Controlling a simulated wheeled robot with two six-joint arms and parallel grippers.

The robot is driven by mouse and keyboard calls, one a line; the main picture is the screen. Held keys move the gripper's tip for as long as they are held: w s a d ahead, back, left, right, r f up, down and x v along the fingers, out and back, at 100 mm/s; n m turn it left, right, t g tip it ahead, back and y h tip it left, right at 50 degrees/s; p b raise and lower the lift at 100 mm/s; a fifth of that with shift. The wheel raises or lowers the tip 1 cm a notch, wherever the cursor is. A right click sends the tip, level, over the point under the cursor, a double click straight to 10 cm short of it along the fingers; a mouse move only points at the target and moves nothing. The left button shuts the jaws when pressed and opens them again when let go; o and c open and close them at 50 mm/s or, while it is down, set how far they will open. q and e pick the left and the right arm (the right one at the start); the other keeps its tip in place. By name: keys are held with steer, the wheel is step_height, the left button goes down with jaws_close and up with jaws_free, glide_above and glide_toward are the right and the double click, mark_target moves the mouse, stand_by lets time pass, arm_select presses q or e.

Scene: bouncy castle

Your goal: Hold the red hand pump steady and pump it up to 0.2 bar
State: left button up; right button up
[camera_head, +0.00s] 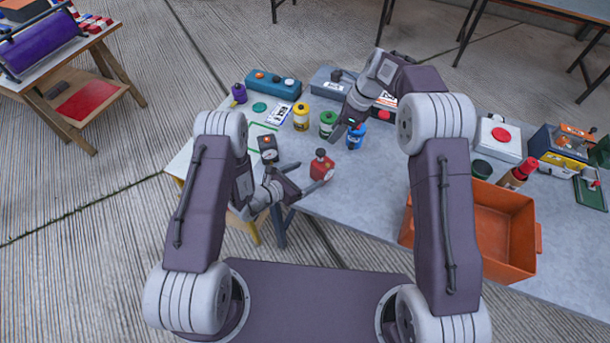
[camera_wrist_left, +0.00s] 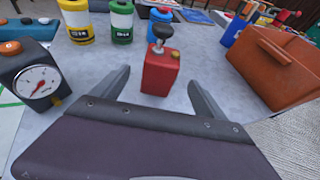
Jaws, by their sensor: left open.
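The red hand pump (camera_head: 321,168), a small red body with a dark knob on top, stands upright on the grey table (camera_head: 365,205). My left gripper (camera_head: 311,175) is open and low at the table's near edge. In the left wrist view the pump (camera_wrist_left: 160,73) stands ahead, between the lines of the two spread fingers (camera_wrist_left: 160,82); I cannot tell whether either touches it. A dark box with a round white dial (camera_wrist_left: 38,84) and an orange knob stands to the left. Its reading is too small to tell. My right gripper (camera_head: 347,122) points down beyond the pump, its fingers partly hidden.
Yellow (camera_head: 301,116), green (camera_head: 327,124) and blue (camera_head: 355,136) canisters stand behind the pump. An orange bin (camera_head: 519,240) sits to the right. A teal box (camera_head: 272,84) is at the back left. Bare table lies between the pump and the bin.

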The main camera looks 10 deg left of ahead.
mark_target(322, 167)
arm_select(q)
steer(key=x, duration=0.9)
jaws_close()
